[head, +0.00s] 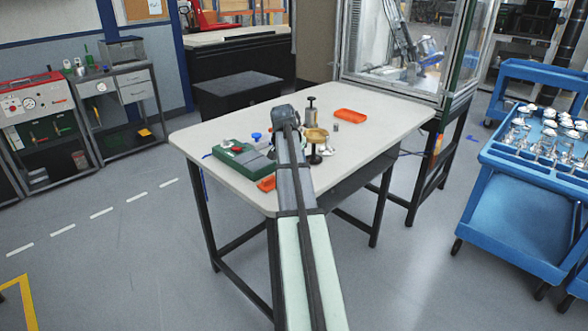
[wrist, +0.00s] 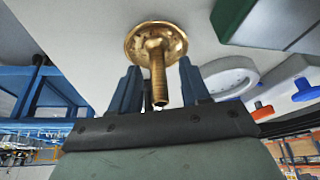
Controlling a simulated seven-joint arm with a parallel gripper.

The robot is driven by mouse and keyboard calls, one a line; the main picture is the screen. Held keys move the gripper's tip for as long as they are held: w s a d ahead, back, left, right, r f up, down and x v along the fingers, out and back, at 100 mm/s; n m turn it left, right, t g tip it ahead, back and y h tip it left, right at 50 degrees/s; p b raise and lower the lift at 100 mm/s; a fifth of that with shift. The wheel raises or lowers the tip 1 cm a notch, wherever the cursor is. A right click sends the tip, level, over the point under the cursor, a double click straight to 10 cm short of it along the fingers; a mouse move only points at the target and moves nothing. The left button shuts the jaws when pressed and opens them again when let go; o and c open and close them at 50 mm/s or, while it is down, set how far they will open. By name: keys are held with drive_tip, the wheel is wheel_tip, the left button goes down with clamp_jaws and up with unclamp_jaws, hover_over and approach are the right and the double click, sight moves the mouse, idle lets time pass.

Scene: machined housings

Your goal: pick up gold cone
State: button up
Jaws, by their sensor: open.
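The gold cone (wrist: 157,72) shows in the wrist view as a wide round flange with a narrow stem pointing towards my palm. My gripper (wrist: 158,68) is open, with one blue finger on each side of the stem. I see gaps between the stem and the fingers, and the jaws are not closed on it. In the head view a gold round piece (head: 316,134) shows just right of my arm on the table. My arm hides part of the area around it, and my fingertips cannot be made out there.
The table (head: 385,122) also holds a green box (head: 243,158) on the left, an orange tray (head: 351,115) at the back and another orange piece (head: 267,183) at the front. A dark-based cylinder (head: 311,110) stands behind the gold piece. The table's right side is clear.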

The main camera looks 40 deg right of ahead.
drive_tip(key=shift+f, duration=0.1)
drive_tip(key=shift+c, duration=0.3)
clamp_jaws()
